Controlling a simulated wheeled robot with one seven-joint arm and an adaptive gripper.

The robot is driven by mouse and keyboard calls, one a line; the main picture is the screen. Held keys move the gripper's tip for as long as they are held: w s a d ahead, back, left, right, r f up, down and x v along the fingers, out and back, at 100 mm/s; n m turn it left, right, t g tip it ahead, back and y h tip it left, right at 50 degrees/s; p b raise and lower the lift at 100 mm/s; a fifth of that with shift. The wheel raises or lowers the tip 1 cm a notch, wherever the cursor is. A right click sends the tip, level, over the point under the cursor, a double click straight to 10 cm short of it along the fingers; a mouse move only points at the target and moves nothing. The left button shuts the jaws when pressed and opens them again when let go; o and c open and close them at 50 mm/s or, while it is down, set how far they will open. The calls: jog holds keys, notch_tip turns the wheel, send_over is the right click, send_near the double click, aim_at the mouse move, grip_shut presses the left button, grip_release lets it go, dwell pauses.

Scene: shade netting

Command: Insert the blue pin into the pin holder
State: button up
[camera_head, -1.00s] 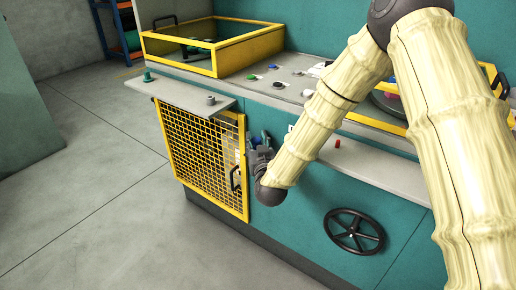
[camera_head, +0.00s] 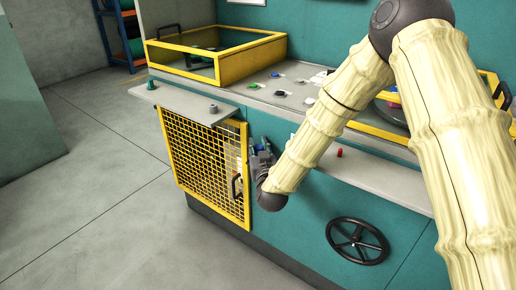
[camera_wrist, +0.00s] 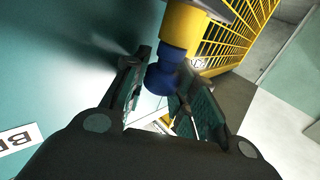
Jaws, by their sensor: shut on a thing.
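My gripper (camera_wrist: 162,90) is shut on the blue pin (camera_wrist: 165,72), whose rounded blue end shows between the two fingers in the wrist view. A yellow post-like part (camera_wrist: 183,25) is right behind the blue end; I cannot tell whether they join. In the head view my gripper (camera_head: 262,162) is low at the cabinet front, right of the yellow mesh door, and a little blue (camera_head: 254,144) shows at the fingers. A grey ring-like piece (camera_head: 213,108), possibly the pin holder, stands on the grey ledge above the mesh door, up and left of my gripper.
The yellow mesh door (camera_head: 200,165) with a black handle is close by my gripper. A green pin (camera_head: 151,85) stands at the ledge's left end, a red one (camera_head: 339,153) on the right ledge. A black handwheel (camera_head: 357,240) is lower right. Floor at left is clear.

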aim_at(258, 147)
jog(key=shift+r+p, duration=0.5)
jog(key=shift+r, duration=0.25)
jog(key=shift+r+p, duration=1.15)
jog(key=shift+r, duration=0.65)
jog(key=shift+r+p, duration=1.25)
jog(key=shift+r, duration=0.8)
jog(key=shift+f, duration=0.1)
